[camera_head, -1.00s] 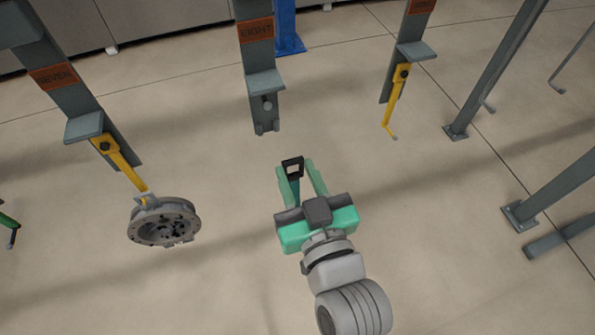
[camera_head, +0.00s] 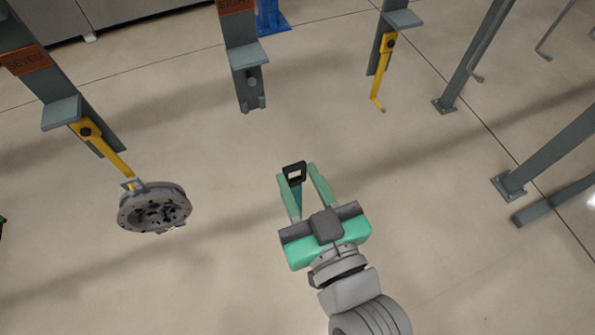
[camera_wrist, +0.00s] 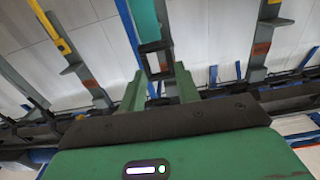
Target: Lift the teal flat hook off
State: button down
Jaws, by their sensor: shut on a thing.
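My gripper (camera_head: 303,170) is low centre in the head view, over bare floor. It is shut on the teal flat hook (camera_wrist: 144,18), which shows in the wrist view as a flat teal strip running up from between the fingers to the top edge. In the head view the hook is mostly hidden, and a black squarish loop shows at the left fingertip. The hanger marked EIGHT (camera_head: 240,45) stands beyond the gripper, its peg (camera_head: 252,81) bare. The gripper and hook are clear of it, with floor showing between.
A yellow hook (camera_head: 108,152) on the hanger SEVEN (camera_head: 75,105) carries a grey round flange (camera_head: 154,208) to the left. Another yellow hook (camera_head: 381,75) hangs empty at upper right. Grey steel posts (camera_head: 550,155) stand at the right. Floor around the gripper is clear.

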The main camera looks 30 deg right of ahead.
jog(key=shift+s+r, duration=0.1)
jog(key=shift+s, duration=0.1)
jog(key=shift+s+a+r+p, duration=0.15)
jog(key=shift+s+r+p, duration=0.05)
jog(key=shift+p, duration=0.5)
jog(key=s+a+p, duration=0.1)
jog(key=s+p, duration=0.4)
jog(key=s, duration=0.1)
jog(key=shift+s+f+p, duration=0.2)
jog(key=shift+f+p, duration=0.05)
jog(key=shift+p, duration=0.1)
